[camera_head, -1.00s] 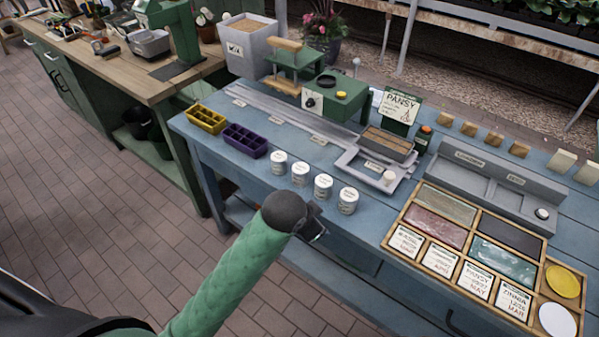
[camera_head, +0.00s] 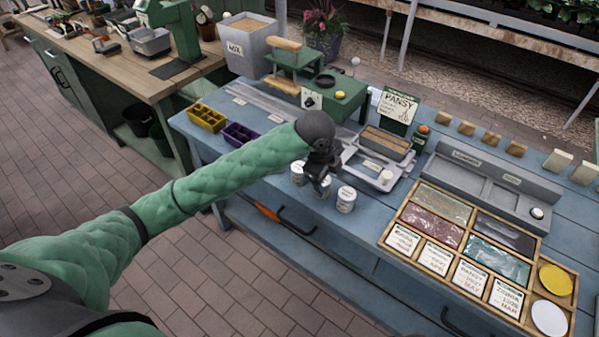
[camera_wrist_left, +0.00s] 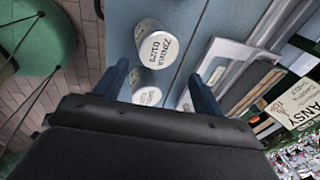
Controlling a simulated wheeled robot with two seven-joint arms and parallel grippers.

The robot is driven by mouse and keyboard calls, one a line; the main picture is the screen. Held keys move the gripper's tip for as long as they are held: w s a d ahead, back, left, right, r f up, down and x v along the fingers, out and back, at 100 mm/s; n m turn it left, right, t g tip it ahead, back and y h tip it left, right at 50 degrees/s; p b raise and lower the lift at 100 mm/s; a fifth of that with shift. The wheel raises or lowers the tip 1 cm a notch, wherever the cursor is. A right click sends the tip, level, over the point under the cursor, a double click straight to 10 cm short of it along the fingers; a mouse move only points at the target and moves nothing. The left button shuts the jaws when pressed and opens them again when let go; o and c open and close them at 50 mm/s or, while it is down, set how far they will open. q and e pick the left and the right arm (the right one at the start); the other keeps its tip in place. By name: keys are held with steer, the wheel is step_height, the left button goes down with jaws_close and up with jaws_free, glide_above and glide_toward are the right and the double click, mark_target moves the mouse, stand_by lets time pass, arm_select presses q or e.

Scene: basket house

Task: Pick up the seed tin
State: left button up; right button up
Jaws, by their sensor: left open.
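Several white labelled tins stand in a row near the front edge of the blue bench. In the head view a left tin (camera_head: 297,174) and a right tin (camera_head: 346,200) show, with another partly hidden by my left gripper (camera_head: 320,184). My left gripper is open, over the row and pointing down. In the left wrist view its two fingers (camera_wrist_left: 160,85) stand apart. A tin marked ZINNIA (camera_wrist_left: 152,55) is upright beyond the fingertips. A second tin (camera_wrist_left: 147,96) shows between the fingers, its lower part hidden by the gripper body. I cannot tell if anything touches.
A grey tray with a scoop-like part (camera_head: 372,170) lies just right of the tins. A yellow tray (camera_head: 207,117) and a purple tray (camera_head: 240,134) are to the left. A wooden seed box (camera_head: 412,215) is at the right. The green press (camera_head: 333,98) stands behind.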

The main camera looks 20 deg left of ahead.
mark_target(299, 166)
arm_select(q)
steer(key=w+a+r+m+g, duration=0.1)
steer(key=a, duration=0.2)
steer(key=w+a+r+m+g+y, duration=0.1)
steer(key=a+m, duration=0.1)
steer(key=a, duration=0.1)
steer(key=w+a+m+y, duration=0.1)
steer(key=a+m, duration=0.1)
steer(key=a, duration=0.1)
steer(key=shift+w+a+r+g+p, duration=0.2)
steer(key=shift+w+r+g+p, duration=0.1)
steer(key=shift+r+g+p, duration=0.1)
steer(key=shift+a+m, duration=0.2)
steer(key=shift+m, duration=0.1)
steer(key=shift+f+p, duration=0.35)
steer(key=shift+f, duration=1)
steer(key=f, duration=0.1)
steer(key=f+p, duration=0.1)
steer(key=f, duration=0.2)
steer(key=shift+w+d+f+p, duration=0.15)
steer(key=shift+d+p, duration=0.2)
steer(key=shift+p, duration=0.05)
steer(key=shift+f, duration=0.35)
steer(key=c, duration=1.1)
arm_select(e)
step_height(299, 166, down, 14)
steer(key=d, duration=0.1)
steer(key=shift+s+h, duration=0.3)
steer(key=shift+s, duration=0.1)
steer(key=shift+d, duration=0.1)
